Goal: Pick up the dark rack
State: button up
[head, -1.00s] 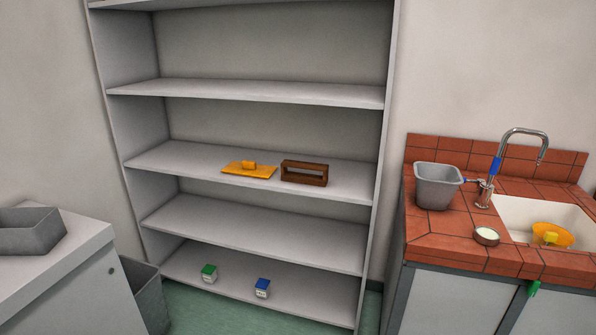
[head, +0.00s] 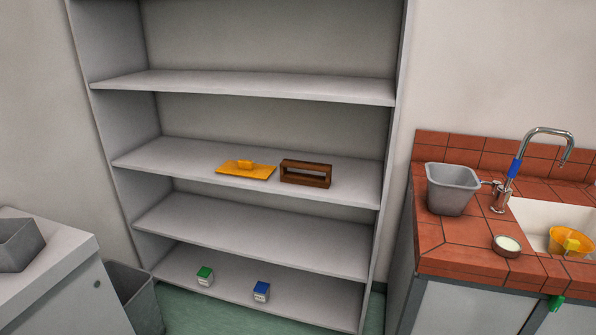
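The dark rack (head: 306,183) is a small brown open frame with a rectangular opening through its front. It stands upright on the middle shelf (head: 350,185) of a grey shelf unit, right of the shelf's centre. A flat orange-yellow board with a small raised block (head: 246,170) lies just left of it on the same shelf, close beside it. My gripper is not in view.
Two small boxes, one green-topped (head: 205,276) and one blue-topped (head: 262,291), stand on the bottom shelf. A red-tiled sink bench (head: 460,250) with a grey tub (head: 452,190) is at right. A white-topped bench (head: 50,275) and grey bin (head: 138,295) are at left. Green floor shows below the shelf.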

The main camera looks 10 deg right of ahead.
aim_at(304, 180)
jog(key=i, duration=0.3)
jog(key=z, duration=0.05)
jog(key=k, duration=0.65)
jog(key=u, duration=0.25)
jog(key=i, duration=0.65)
jog(key=u, duration=0.7)
jog(key=i, duration=0.9)
jog(key=u, duration=0.45)
jog(key=i, duration=1.3)
